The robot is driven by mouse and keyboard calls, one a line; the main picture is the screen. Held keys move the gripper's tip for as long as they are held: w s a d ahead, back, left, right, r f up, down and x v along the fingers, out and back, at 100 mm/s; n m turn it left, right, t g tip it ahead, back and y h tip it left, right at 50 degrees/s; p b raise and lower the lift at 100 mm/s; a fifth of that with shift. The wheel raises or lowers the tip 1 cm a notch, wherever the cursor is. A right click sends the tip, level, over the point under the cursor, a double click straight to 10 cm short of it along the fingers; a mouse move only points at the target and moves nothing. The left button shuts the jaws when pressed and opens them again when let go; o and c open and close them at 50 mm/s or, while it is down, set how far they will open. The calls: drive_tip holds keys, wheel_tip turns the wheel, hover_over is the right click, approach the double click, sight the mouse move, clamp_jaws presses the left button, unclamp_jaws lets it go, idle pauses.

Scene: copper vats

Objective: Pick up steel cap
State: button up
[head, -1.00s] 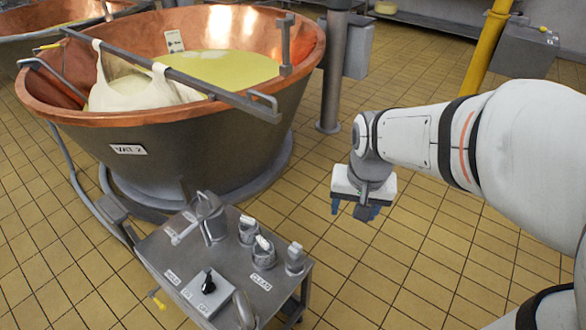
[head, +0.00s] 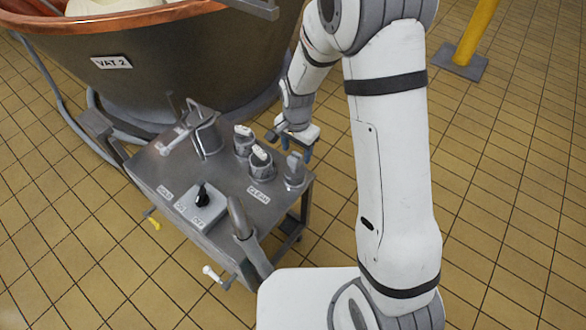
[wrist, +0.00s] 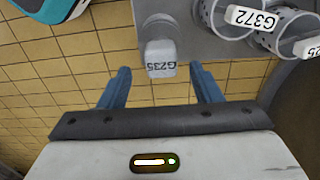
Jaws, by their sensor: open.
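A grey steel piece tagged G235, which I take for the steel cap (head: 294,168), stands near the right corner of the steel cart top. In the wrist view the cap (wrist: 160,52) shows its tag facing me, just beyond and between my fingertips. My gripper (head: 296,149) hangs over the cart's right edge, close behind the cap. In the wrist view my gripper (wrist: 160,76) is open, with a blue finger on each side and nothing held. I cannot tell whether the fingers touch the cap.
Two perforated holders with tagged grey pieces, one tagged G372 (wrist: 252,18), stand close beside the cap. The cart (head: 150,170) also bears a metal jug (head: 207,137) and a switch box (head: 203,206). Vat 2 (head: 160,70) stands behind.

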sight(295, 155)
drive_tip(key=f+b, duration=0.1)
drive_tip(key=f, duration=0.4)
drive_tip(key=shift+a, duration=0.2)
drive_tip(key=shift+s, duration=0.1)
drive_tip(key=shift+c, duration=0.6)
drive_tip(key=c, duration=1)
